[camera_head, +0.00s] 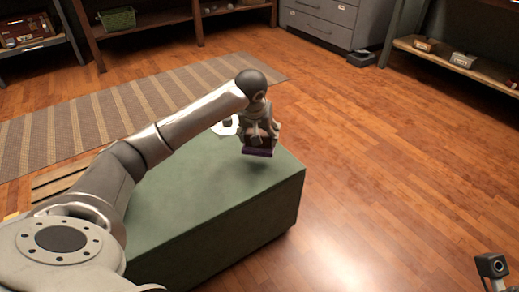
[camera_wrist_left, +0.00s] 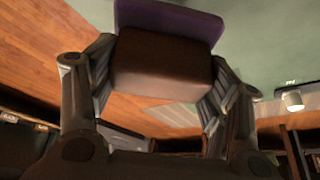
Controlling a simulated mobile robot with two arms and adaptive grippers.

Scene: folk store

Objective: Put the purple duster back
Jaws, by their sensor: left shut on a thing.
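My left gripper (camera_head: 259,149) is over the far right part of the green table (camera_head: 190,195). It is shut on the purple duster (camera_head: 257,153), which has a dark brown block and a purple pad. In the left wrist view the duster's brown block (camera_wrist_left: 160,68) sits between both fingers, with the purple pad (camera_wrist_left: 170,20) beyond it. In the head view the duster seems to be held above the table top. Of my right arm, only a small wrist part shows at the lower right corner; its fingers are out of frame.
A small white item with a dark part (camera_head: 226,124) is on the table, left of my left gripper. A striped rug (camera_head: 100,110) lies behind the table. Shelves with boxes (camera_head: 462,60) and a grey drawer cabinet (camera_head: 325,18) stand farther back. The floor at right is clear.

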